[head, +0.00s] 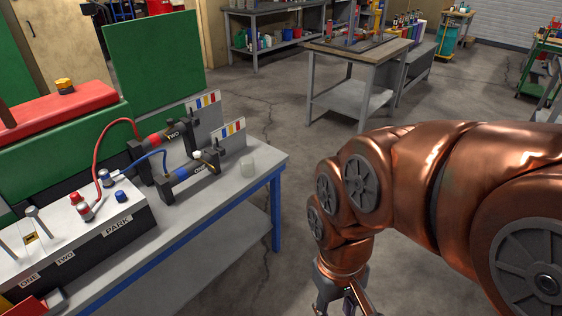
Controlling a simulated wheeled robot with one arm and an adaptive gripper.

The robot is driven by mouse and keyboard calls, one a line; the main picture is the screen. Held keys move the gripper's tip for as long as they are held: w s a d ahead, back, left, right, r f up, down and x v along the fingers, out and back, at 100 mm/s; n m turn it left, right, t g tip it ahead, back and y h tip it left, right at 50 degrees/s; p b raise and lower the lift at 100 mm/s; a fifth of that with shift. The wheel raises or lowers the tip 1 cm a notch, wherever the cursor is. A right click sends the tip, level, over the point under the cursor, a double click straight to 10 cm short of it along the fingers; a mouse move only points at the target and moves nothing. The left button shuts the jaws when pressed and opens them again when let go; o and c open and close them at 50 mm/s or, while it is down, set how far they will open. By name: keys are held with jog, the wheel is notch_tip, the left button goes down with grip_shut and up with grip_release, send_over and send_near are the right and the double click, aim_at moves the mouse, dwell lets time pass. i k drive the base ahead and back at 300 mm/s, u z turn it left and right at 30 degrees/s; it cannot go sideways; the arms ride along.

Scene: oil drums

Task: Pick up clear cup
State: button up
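My gripper (343,303) hangs down at the bottom edge of the picture, over the floor to the right of the bench. It is well apart from the cup, lower in the picture and to its right. The fingertips are cut off by the picture's edge, so whether it is open or shut does not show.
A green panel (155,58) stands behind. A wooden-topped table (358,50) is at the back. The floor between is clear.

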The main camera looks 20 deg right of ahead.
aim_at(247, 163)
jog(key=u, duration=1.55)
jog(key=i, duration=1.3)
jog(key=z, duration=1.6)
